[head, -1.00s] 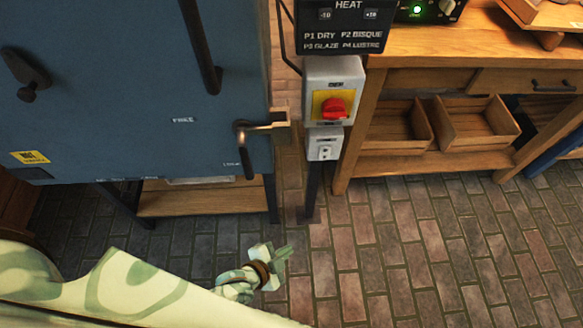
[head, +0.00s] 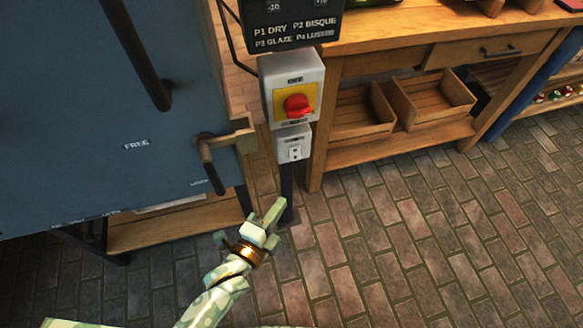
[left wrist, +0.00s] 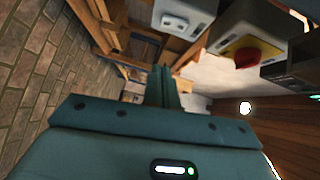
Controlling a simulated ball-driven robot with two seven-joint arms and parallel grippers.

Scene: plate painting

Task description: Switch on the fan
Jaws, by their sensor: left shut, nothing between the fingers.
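No fan can be made out in either view. A grey switch box (head: 292,72) with a red rotary knob (head: 298,106) on a yellow plate stands on a post right of the blue kiln. The small label above the knob is hard to read. The knob also shows at upper right in the left wrist view (left wrist: 248,58). My left gripper (head: 274,212) is shut and empty, below the switch box and apart from it. Its closed fingers also show in the left wrist view (left wrist: 166,75). My right gripper is in neither view.
The blue kiln (head: 70,120) with a door latch (head: 208,150) fills the left. A white socket box (head: 293,150) sits under the switch, and a black control panel (head: 292,22) above. A wooden bench (head: 400,40) stands at right. The brick floor (head: 430,220) in front is clear.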

